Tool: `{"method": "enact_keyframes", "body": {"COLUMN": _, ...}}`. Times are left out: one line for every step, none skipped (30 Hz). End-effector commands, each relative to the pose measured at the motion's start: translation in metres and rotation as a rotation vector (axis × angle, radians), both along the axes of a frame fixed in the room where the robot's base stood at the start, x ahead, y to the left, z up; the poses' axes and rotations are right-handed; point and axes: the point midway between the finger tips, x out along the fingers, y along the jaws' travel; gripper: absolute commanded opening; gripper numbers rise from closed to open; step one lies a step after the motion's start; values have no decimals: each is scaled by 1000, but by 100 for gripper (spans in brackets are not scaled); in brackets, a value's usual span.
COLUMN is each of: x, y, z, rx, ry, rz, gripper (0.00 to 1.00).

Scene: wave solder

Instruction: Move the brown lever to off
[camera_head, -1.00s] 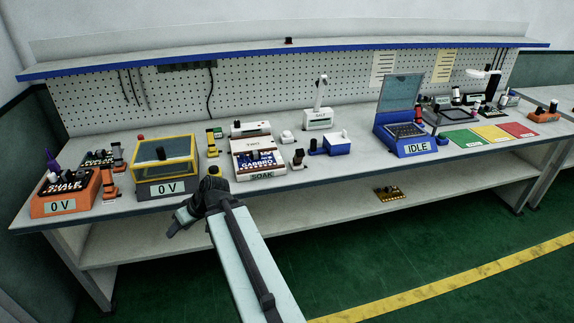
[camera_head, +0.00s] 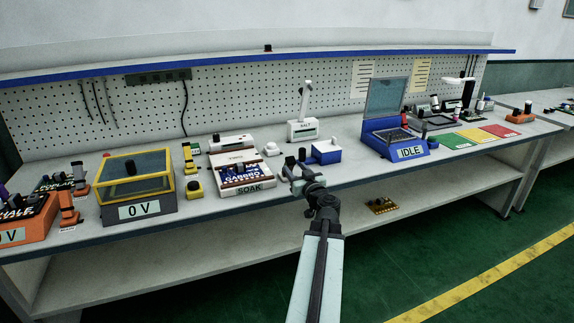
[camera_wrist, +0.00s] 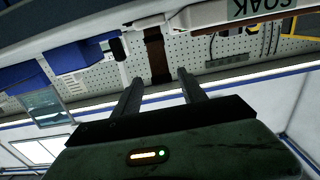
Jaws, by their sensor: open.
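A brown upright part, which looks like the brown lever (camera_wrist: 157,55), shows in the wrist view between and just beyond my two fingertips. The wrist view is turned nearly upside down. My gripper (camera_wrist: 160,76) is open, with nothing between its fingers that I can see it touching. In the head view my gripper (camera_head: 289,171) is at the bench's front edge, right of the SOAK unit (camera_head: 247,187), and covers most of the lever area. I cannot tell the lever's setting.
A blue box (camera_head: 326,153) with a dark-handled lever stands just right of my gripper. The blue IDLE unit (camera_head: 411,152) is farther right. The SALT device (camera_head: 302,130) is behind.

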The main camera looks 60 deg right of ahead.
Motion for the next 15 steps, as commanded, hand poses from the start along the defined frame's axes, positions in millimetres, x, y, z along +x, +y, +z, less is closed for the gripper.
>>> {"method": "enact_keyframes", "body": {"x": 10, "y": -8, "z": 0, "rx": 0, "ry": 0, "rz": 3, "gripper": 49}}
{"method": "enact_keyframes", "body": {"x": 14, "y": -11, "z": 0, "rx": 0, "ry": 0, "rz": 2, "gripper": 49}}
{"method": "enact_keyframes", "body": {"x": 21, "y": -16, "z": 0, "rx": 0, "ry": 0, "rz": 2, "gripper": 49}}
{"method": "enact_keyframes", "body": {"x": 26, "y": -19, "z": 0, "rx": 0, "ry": 0, "rz": 3, "gripper": 49}}
{"method": "enact_keyframes", "body": {"x": 31, "y": -23, "z": 0, "rx": 0, "ry": 0, "rz": 4, "gripper": 49}}
{"method": "enact_keyframes", "body": {"x": 37, "y": -27, "z": 0, "rx": 0, "ry": 0, "rz": 4, "gripper": 49}}
{"method": "enact_keyframes", "body": {"x": 40, "y": -29, "z": 0, "rx": 0, "ry": 0, "rz": 4, "gripper": 49}}
{"method": "enact_keyframes", "body": {"x": 43, "y": -32, "z": 0, "rx": 0, "ry": 0, "rz": 3, "gripper": 49}}
{"method": "enact_keyframes", "body": {"x": 47, "y": -33, "z": 0, "rx": 1, "ry": 1, "rz": 3, "gripper": 49}}
{"method": "enact_keyframes", "body": {"x": 48, "y": -34, "z": 0, "rx": 1, "ry": 1, "rz": 3, "gripper": 49}}
{"method": "enact_keyframes", "body": {"x": 49, "y": -34, "z": 0, "rx": 1, "ry": 1, "rz": 3, "gripper": 49}}
{"method": "enact_keyframes", "body": {"x": 50, "y": -34, "z": 0, "rx": 1, "ry": 1, "rz": 3, "gripper": 49}}
{"method": "enact_keyframes", "body": {"x": 50, "y": -34, "z": 0, "rx": 1, "ry": 1, "rz": 3, "gripper": 49}}
{"method": "enact_keyframes", "body": {"x": 49, "y": -34, "z": 0, "rx": 1, "ry": 1, "rz": 4, "gripper": 49}}
{"method": "enact_keyframes", "body": {"x": 49, "y": -33, "z": 0, "rx": 1, "ry": 1, "rz": 4, "gripper": 49}}
